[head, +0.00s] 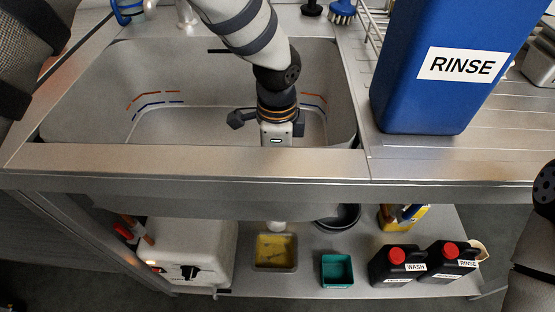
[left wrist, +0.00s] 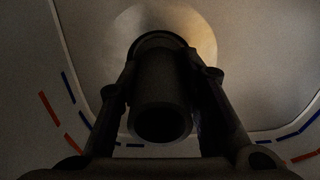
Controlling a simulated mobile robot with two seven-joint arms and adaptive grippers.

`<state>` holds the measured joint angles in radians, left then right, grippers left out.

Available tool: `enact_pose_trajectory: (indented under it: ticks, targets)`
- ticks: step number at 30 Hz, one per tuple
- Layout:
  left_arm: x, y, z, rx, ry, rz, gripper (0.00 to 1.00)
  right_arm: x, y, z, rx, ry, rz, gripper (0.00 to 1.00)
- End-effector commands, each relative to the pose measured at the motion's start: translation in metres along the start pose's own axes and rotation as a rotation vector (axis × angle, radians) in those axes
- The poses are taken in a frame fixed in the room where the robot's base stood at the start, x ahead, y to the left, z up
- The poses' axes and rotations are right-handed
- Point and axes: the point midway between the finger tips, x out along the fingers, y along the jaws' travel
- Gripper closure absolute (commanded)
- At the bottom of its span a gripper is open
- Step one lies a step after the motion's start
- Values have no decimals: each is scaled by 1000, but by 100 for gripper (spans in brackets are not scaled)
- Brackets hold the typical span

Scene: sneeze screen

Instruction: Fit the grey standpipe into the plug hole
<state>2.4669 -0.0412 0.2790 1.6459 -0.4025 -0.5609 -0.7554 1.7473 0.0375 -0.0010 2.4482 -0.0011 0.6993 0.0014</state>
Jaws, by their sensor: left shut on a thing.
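My left gripper (head: 277,134) reaches down into the steel sink basin (head: 95,95), close to its front wall. In the left wrist view its two fingers (left wrist: 163,85) are shut on the standpipe (left wrist: 161,95), a dark tube in this light, with one on each side. The tube's open near end faces the camera. Its far end lies in front of a paler round patch (left wrist: 195,30) on the basin. I cannot tell whether that patch is the plug hole or whether the pipe touches it. My right gripper is out of view.
A large blue RINSE container (head: 415,95) stands on the right drainboard (head: 500,140). A blue brush (head: 342,12) is behind the basin. The lower shelf (head: 305,285) holds a white box (head: 190,250), trays and black WASH (head: 395,267) and RINSE (head: 447,262) bottles.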

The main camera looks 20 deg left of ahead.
Motion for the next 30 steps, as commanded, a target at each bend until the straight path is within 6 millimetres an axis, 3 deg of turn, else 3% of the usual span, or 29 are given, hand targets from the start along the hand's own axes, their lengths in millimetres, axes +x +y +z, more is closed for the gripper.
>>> enact_pose_trajectory:
  ticks: [6,7,9,10,20,30]
  targets:
    - [2,0,0,-1,0,-1,96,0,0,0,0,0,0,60]
    - [2,0,0,-1,0,-1,66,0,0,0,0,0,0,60]
    - [1,0,0,-1,1,-2,50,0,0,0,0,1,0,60]
    - [1,0,0,-1,0,-1,48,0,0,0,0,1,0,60]
    - [-5,-1,0,-1,1,-3,48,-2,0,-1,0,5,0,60]
    - [-93,-1,0,-2,4,-8,48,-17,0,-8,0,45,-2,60]
